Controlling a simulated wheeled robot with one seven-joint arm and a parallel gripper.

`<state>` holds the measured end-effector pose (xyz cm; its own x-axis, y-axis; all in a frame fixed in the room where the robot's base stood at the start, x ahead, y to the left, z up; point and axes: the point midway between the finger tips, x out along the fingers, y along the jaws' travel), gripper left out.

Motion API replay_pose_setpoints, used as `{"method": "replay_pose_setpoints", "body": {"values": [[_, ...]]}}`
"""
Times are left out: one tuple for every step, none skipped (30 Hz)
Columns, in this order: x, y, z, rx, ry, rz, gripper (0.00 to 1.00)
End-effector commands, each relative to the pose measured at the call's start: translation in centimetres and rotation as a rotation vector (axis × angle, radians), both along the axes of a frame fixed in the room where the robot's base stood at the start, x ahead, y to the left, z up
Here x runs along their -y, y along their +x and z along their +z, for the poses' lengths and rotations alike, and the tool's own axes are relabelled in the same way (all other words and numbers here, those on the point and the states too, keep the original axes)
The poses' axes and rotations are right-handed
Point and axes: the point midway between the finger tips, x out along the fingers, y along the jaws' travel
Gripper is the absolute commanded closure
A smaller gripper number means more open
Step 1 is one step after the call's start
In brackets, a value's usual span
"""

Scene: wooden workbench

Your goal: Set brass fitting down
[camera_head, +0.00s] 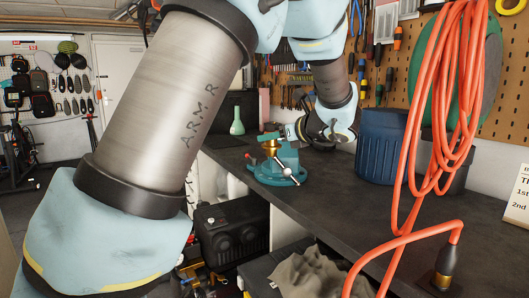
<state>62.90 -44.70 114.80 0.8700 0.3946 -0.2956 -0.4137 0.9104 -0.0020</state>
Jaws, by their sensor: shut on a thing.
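The brass fitting (271,144) is a small gold-coloured piece at the top of the teal bench vise (277,172). My gripper (288,132) reaches in from the right at the end of my arm, just above and beside the vise. It is shut on the brass fitting. The fingertips are small and partly hidden, so the exact grip is hard to see. I cannot tell whether the fitting touches the vise jaws or hangs just above them.
The dark workbench (345,205) is clear in front of the vise. A blue bin (381,146) stands to the right. A green flask (237,122) stands behind the vise.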

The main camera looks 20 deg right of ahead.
Motion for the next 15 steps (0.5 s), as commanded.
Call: {"method": "replay_pose_setpoints", "body": {"values": [[-1.4, -0.1, -1.6, -0.004, 0.009, 0.022, 1.0], [-2.3, -0.1, -2.8, -0.004, 0.012, 0.037, 1.0], [-3.6, -0.3, -4.2, -0.005, 0.013, 0.058, 1.0], [-4.7, -0.3, -5.5, -0.006, 0.013, 0.075, 1.0], [-5.8, -0.4, -6.7, -0.007, 0.015, 0.092, 1.0], [-7.1, -0.4, -8.2, -0.006, 0.015, 0.114, 1.0], [-8.2, -0.5, -9.5, -0.007, 0.016, 0.132, 1.0], [-9.2, -0.6, -10.6, -0.006, 0.016, 0.15, 1.0], [-10.5, -0.6, -12.2, -0.007, 0.016, 0.171, 1.0], [-11.6, -0.7, -13.4, -0.007, 0.017, 0.188, 1.0], [-12.6, -0.8, -14.6, -0.006, 0.017, 0.205, 1.0], [-14.0, -0.8, -16.2, -0.008, 0.018, 0.228, 1.0], [-15.0, -0.9, -17.4, -0.006, 0.017, 0.246, 1.0], [-16.1, -1.0, -18.6, -0.007, 0.018, 0.262, 1.0], [-17.4, -1.1, -20.2, -0.007, 0.018, 0.285, 1.0]]}}
